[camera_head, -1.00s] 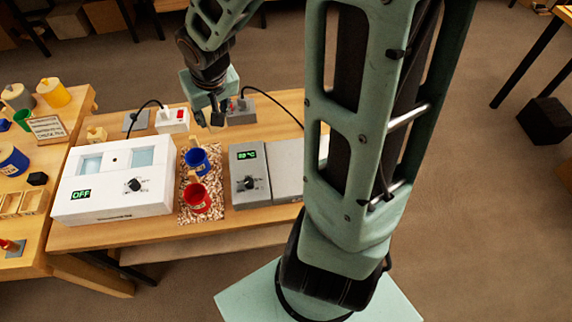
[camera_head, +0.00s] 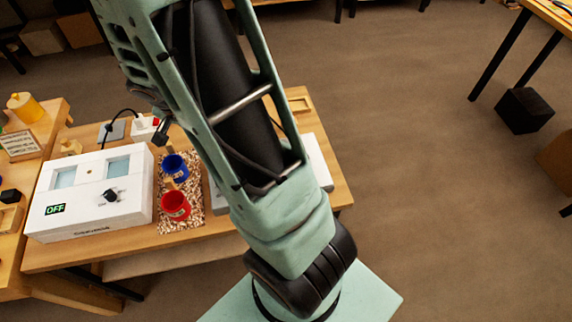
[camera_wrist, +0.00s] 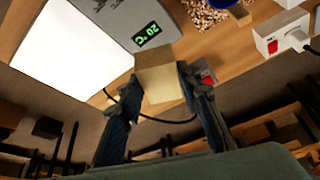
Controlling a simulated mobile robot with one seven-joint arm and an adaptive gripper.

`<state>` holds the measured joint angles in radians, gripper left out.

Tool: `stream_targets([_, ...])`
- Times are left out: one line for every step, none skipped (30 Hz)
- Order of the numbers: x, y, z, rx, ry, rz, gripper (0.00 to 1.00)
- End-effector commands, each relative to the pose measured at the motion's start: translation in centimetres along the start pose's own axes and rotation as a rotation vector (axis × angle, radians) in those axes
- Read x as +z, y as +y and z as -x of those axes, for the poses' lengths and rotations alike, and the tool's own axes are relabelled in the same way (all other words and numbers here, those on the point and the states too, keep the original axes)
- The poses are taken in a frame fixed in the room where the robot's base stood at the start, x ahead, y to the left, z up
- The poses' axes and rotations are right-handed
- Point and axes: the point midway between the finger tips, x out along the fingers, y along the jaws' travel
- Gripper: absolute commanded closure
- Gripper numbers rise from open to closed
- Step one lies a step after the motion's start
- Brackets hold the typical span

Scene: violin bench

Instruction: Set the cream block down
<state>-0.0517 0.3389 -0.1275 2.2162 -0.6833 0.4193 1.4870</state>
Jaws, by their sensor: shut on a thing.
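The cream block (camera_wrist: 158,78) is between the fingers of my gripper (camera_wrist: 163,88) in the wrist view. My gripper is shut on it, with a dark finger along each side. The block appears raised above the bench, close to the grey unit (camera_wrist: 118,22) with the green 20 °C display. In the head view my arm hides the block and most of the gripper. I cannot tell the exact height of the block.
A bright white flat surface (camera_wrist: 65,50) adjoins the grey unit. A white box reading OFF (camera_head: 95,190), a blue cup (camera_head: 175,166) and a red cup (camera_head: 175,205) on wood chips stand left of my arm. A switched socket (camera_wrist: 273,40) and cable lie nearby.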

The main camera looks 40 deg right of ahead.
Motion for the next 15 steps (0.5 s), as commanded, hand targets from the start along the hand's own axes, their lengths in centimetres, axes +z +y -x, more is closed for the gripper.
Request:
stream_targets([-0.2, 0.6, -1.3, 0.035, 0.001, -0.071, 0.92])
stream_targets([-0.5, 1.2, -2.0, 0.057, 0.001, -0.124, 0.92])
stream_targets([-0.9, 1.9, -2.9, 0.088, 0.002, -0.201, 0.92])
stream_targets([-1.4, 2.6, -3.7, 0.115, 0.003, -0.264, 0.92])
stream_targets([-1.9, 3.3, -4.4, 0.143, 0.004, -0.332, 0.92])
stream_targets([-2.5, 4.2, -5.2, 0.177, 0.004, -0.419, 0.92])
stream_targets([-3.1, 4.8, -5.7, 0.202, 0.005, -0.480, 0.92])
stream_targets([-3.7, 5.5, -6.2, 0.227, 0.005, -0.541, 0.92])
stream_targets([-4.5, 6.2, -6.6, 0.258, 0.005, -0.619, 0.92])
stream_targets([-5.2, 6.8, -6.9, 0.280, 0.006, -0.676, 0.92])
stream_targets([-5.9, 7.2, -7.1, 0.303, 0.007, -0.730, 0.92])
stream_targets([-6.8, 7.8, -7.2, 0.331, 0.006, -0.800, 0.92])
stream_targets([-7.6, 8.1, -7.2, 0.350, 0.006, -0.850, 0.92])
stream_targets([-8.3, 8.4, -7.1, 0.368, 0.006, -0.893, 0.92])
stream_targets([-9.1, 8.6, -6.8, 0.387, 0.005, -0.940, 0.92])
